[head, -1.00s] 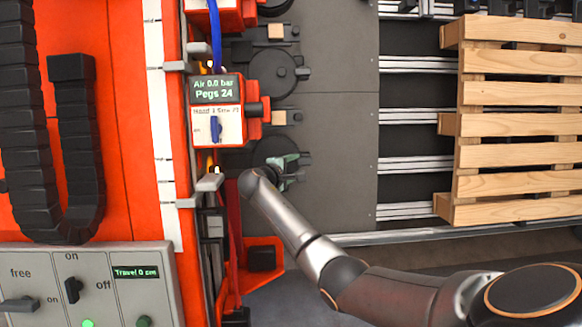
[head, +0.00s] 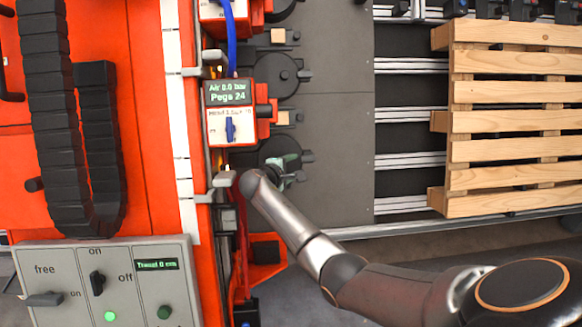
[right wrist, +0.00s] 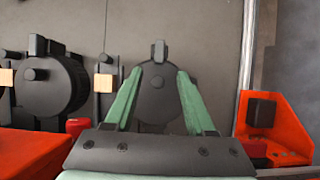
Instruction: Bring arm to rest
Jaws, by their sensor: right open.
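My right arm reaches up from the lower right in the head view. Its gripper (head: 288,165) is over the lowest round black tool on the grey plate (head: 335,120), partly hidden by my wrist. In the right wrist view the two green fingers (right wrist: 158,80) stand apart with nothing held between them. A round black part (right wrist: 158,97) shows behind and between the fingers; whether they touch it I cannot tell. My left gripper is not in view.
A grey switch panel (head: 65,270) is at lower left. A wooden pallet (head: 510,122) lies on rails at right. An orange bracket (right wrist: 275,130) is close right of the fingers.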

